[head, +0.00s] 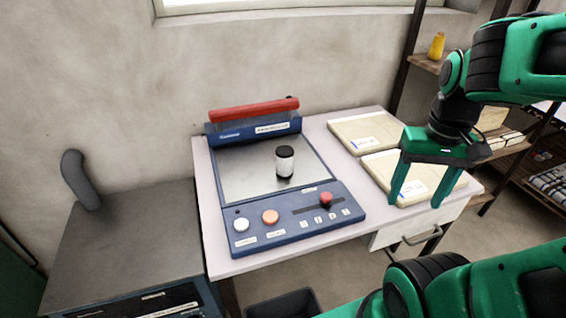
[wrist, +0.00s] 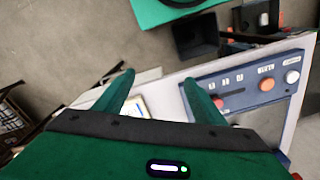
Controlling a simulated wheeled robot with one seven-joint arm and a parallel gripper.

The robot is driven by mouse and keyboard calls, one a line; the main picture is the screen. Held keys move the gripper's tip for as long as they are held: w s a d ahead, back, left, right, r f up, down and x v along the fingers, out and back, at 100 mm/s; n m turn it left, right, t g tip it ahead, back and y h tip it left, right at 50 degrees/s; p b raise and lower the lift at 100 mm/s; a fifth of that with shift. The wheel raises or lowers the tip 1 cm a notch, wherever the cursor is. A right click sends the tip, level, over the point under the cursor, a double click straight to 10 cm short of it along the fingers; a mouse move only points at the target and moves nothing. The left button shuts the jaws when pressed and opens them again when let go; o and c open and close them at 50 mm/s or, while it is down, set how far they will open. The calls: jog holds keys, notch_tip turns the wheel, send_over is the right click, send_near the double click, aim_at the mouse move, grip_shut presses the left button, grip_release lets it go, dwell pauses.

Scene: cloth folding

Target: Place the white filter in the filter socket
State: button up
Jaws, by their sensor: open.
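A small white cylinder with black ends (head: 285,163), which may be the white filter, stands upright on the grey plate of a blue machine (head: 290,235). I cannot make out a filter socket in either view. My gripper (head: 415,202) is open and empty, fingers pointing down, to the right of the machine and in front of part of a pale flat box (head: 378,166). In the wrist view my gripper (wrist: 157,78) has its fingers apart with nothing between them. The machine's control panel (wrist: 250,88) shows at the right there; the cylinder does not show.
The machine has a raised red bar (head: 254,110) at the back, and a white button (head: 241,225), an orange button (head: 270,217) and a red knob (head: 326,198) in front. Another flat box (head: 365,131) lies behind. A grey cabinet (head: 125,240) stands left; shelves stand right.

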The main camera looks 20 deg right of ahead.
jog(key=w+a+r+n, duration=0.2)
jog(key=w+n, duration=0.3)
jog(key=w, duration=0.7)
jog(key=n, duration=1.2)
send_over(286, 150)
jog(key=f, duration=0.3)
jog(key=shift+s+d+f, duration=0.15)
jog(key=shift+s+f, duration=0.05)
jog(key=shift+f, duration=0.1)
notch_tip(286, 150, down, 4)
jog(key=shift+w+f, duration=0.1)
jog(key=shift+f, duration=3.3)
jog(key=shift+c, duration=0.4)
jog(key=c, duration=1.2)
jog(key=shift+o, duration=0.2)
jog(key=shift+r, duration=0.1)
